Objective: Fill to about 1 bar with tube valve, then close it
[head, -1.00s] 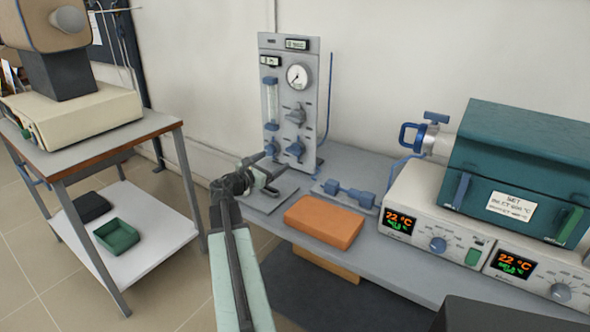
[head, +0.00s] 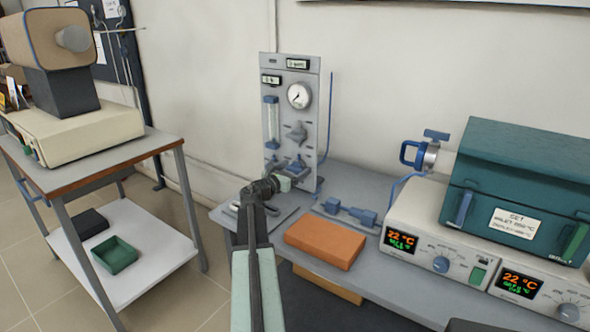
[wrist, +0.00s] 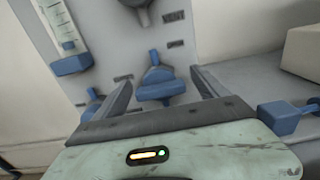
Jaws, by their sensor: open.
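A grey gas panel (head: 283,112) stands upright against the wall, with a round pressure gauge (head: 299,95) whose reading is too small to tell. Low on its right is a blue valve knob (head: 298,166); it also shows in the wrist view (wrist: 160,84). I cannot read which valve is the tube valve. My gripper (head: 284,183) is in front of the panel's lower part, partly hiding it. In the wrist view my gripper (wrist: 161,78) is open, its two fingers on either side of the blue knob. I cannot tell whether they touch it.
A second blue knob (wrist: 92,106) is close to the left finger. A blue fitting (head: 348,211) and an orange block (head: 325,243) lie on the bench to the right. A teal furnace (head: 525,175) stands farther right. A cart (head: 90,182) stands left.

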